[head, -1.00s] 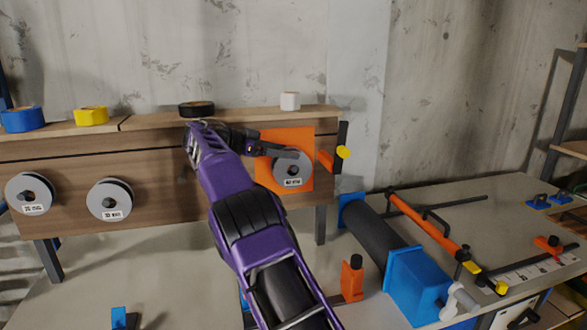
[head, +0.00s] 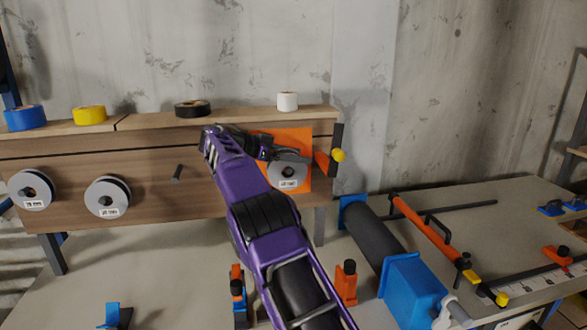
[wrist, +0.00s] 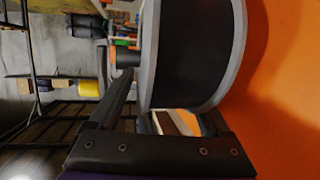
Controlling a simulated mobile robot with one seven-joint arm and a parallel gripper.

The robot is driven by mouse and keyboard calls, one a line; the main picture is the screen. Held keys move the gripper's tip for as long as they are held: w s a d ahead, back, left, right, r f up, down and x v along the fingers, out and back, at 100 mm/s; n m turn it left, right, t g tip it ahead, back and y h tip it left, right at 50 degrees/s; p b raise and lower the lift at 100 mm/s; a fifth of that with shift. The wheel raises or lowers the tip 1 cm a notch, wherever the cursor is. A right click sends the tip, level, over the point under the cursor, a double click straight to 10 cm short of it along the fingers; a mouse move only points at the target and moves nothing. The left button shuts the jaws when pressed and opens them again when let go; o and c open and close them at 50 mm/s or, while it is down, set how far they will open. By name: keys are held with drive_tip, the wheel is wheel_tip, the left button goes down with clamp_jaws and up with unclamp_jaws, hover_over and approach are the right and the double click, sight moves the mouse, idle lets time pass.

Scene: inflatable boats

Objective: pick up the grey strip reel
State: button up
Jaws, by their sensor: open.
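A grey-rimmed strip reel (head: 288,175) with a small white label hangs in front of an orange panel (head: 264,146) on the right of the wooden rack. Two similar reels hang to the left, one at the far left (head: 31,190) and one beside it (head: 108,196). My gripper (head: 290,156) is open at the upper part of the right reel and covers some of it. In the wrist view this reel (wrist: 195,50) is large and close, with grey rims and a dark strip. One finger shows left of it; the other is partly hidden behind it. I cannot tell whether they touch.
Blue (head: 25,118), yellow (head: 90,115), black (head: 193,109) and white (head: 287,101) tape rolls stand on the rack top. An empty dark peg (head: 176,174) sticks out of the rack.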

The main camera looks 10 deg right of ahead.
drive_tip(key=shift+d, duration=0.15)
drive_tip(key=shift+f, duration=0.1)
clamp_jaws()
drive_tip(key=shift+r, duration=0.2)
idle(0.5)
